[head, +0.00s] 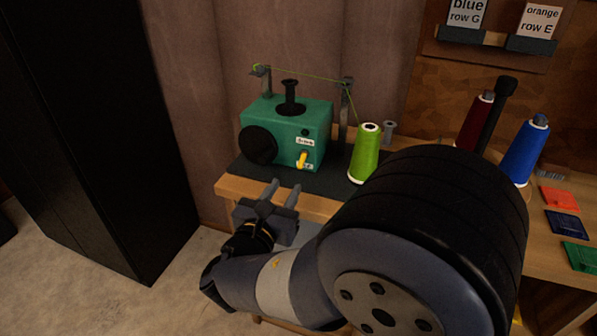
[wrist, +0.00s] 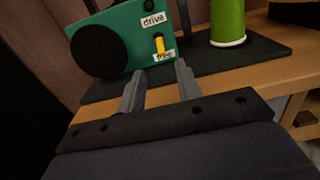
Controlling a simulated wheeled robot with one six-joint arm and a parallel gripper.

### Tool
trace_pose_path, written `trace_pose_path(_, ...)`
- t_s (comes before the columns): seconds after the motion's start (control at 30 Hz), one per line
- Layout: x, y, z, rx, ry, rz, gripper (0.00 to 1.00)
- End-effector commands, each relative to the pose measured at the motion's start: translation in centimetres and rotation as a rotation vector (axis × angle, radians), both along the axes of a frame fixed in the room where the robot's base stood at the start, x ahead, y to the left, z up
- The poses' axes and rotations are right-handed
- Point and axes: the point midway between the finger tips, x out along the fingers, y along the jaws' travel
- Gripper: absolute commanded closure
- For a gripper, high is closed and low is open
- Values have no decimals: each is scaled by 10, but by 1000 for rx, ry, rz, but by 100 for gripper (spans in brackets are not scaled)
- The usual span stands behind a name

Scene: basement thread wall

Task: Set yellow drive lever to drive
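The yellow drive lever (wrist: 160,45) is on the front of a green winding machine (head: 284,118). In the wrist view it points down toward the lower label, "free" (wrist: 164,56), which is partly covered by the lever. The "drive" label (wrist: 153,20) is above it. The lever also shows in the head view (head: 302,159). My gripper (wrist: 160,85) is open and empty, with its fingers apart. It is in front of and below the machine, pointing toward the lever and not touching it. It also shows in the head view (head: 281,189).
A lime thread cone (head: 365,153) stands right of the machine on a dark mat (head: 252,172). A green thread runs over posts above the machine. Red and blue cones (head: 526,150) and colored cards (head: 562,198) are farther right. A black cabinet (head: 95,130) stands left.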

Motion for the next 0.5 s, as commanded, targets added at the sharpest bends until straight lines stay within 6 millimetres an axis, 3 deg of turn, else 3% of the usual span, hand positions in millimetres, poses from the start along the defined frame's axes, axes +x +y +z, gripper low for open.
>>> trace_pose_path(0.3,52,-21,-2,2,0,-6,67)
trace_pose_path(0.5,76,-29,-1,3,1,-4,67)
